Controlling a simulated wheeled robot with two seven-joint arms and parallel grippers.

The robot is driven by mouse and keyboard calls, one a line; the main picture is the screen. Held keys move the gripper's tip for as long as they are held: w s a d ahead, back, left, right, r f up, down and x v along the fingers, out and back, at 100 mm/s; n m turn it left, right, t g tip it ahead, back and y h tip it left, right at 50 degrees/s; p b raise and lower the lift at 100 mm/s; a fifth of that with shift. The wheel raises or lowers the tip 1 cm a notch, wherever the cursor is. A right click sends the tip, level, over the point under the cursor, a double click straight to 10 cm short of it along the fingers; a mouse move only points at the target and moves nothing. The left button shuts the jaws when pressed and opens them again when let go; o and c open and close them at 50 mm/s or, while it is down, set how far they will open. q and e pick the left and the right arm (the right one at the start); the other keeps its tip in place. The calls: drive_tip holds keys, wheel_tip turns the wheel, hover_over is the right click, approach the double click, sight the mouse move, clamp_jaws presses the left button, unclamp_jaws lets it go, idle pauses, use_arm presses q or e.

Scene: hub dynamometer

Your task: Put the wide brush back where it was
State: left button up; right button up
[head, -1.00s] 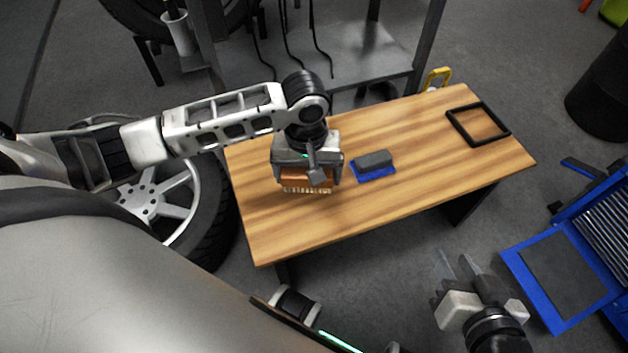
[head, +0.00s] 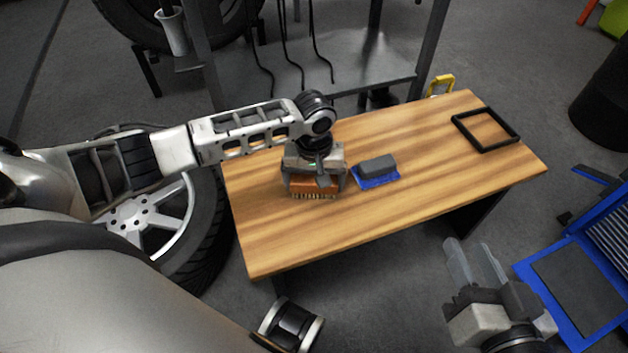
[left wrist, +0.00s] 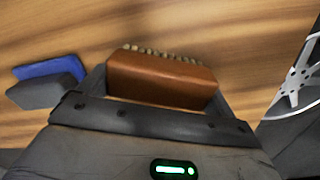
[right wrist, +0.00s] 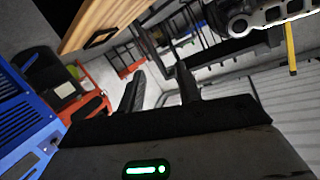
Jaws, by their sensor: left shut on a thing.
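The wide brush (head: 315,188) has an orange-brown block and a row of pale bristles. My left gripper (head: 317,182) is shut on it, over the left part of the wooden table (head: 420,180). In the left wrist view the brown block (left wrist: 160,80) sits between the two fingers, bristles facing away from the wrist. The bristles are at or close above the tabletop; I cannot tell whether they touch. My right gripper (head: 474,262) is off the table's front edge, and its fingers stand apart and empty in the right wrist view (right wrist: 158,85).
An empty black square frame (head: 486,130) lies at the table's far right. Bare wood lies between them. A wheel (head: 150,220) stands left of the table; a blue cart (head: 585,280) is right.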

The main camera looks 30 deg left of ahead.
use_arm(q)
drive_tip(key=o, duration=0.7)
drive_tip(key=shift+f, duration=0.15)
